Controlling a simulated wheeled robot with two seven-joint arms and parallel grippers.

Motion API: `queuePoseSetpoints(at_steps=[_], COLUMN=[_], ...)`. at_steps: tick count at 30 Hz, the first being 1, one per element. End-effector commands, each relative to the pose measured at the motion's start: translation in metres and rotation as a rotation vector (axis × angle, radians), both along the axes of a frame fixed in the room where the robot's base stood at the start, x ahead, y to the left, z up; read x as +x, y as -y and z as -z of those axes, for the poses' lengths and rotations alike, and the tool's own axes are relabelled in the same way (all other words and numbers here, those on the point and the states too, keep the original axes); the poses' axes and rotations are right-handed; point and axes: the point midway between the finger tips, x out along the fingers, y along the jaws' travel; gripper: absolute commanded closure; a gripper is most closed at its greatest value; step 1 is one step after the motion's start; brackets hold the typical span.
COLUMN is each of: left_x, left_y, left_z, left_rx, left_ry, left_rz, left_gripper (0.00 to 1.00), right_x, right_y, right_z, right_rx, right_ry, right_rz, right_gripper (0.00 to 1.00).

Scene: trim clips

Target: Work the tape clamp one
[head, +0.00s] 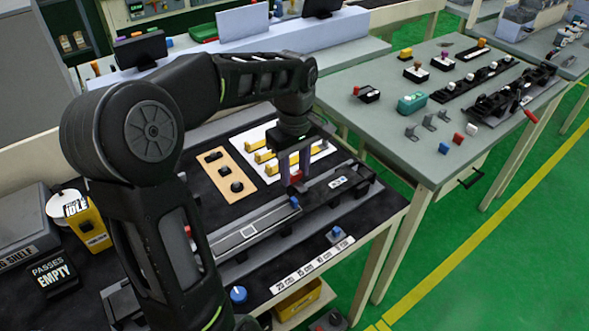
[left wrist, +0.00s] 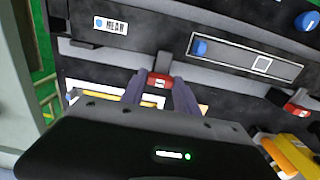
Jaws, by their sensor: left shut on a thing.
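A long dark fixture (head: 265,228) lies on the near table, with a pale slotted strip and a blue slider (head: 295,202). The slider also shows in the left wrist view (left wrist: 200,47). My left gripper (head: 295,172) points down at the fixture's back edge. Its purple fingers are shut on a red clamp (head: 296,179), which sits between the fingertips in the left wrist view (left wrist: 159,80). A second red clamp (left wrist: 297,106) sits farther along the same edge. No number shows on either clamp. My right gripper is not in view.
Behind the fixture lie a white board with yellow pieces (head: 262,152) and a tan board with black knobs (head: 226,175). Blue knobs (head: 239,294) and a length label strip (head: 312,264) are at the front. A grey table (head: 400,150) with parts stands right.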

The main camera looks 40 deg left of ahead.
Motion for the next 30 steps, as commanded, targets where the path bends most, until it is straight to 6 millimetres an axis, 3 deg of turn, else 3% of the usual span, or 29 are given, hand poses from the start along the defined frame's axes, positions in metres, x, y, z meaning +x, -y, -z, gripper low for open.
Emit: queuePoseSetpoints(at_steps=[14,30], left_x=[0.0005,0.0002], left_y=[0.0004,-0.0001], left_z=[-0.0008,-0.0011], left_rx=[0.001,0.001], left_ry=[0.001,0.000], left_rz=[0.172,0.656], left_gripper=[1.00,1.00], right_x=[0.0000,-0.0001], right_y=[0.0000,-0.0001], right_z=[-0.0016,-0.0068], right_rx=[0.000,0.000], right_ry=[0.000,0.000], right_rz=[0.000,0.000], right_gripper=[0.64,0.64])
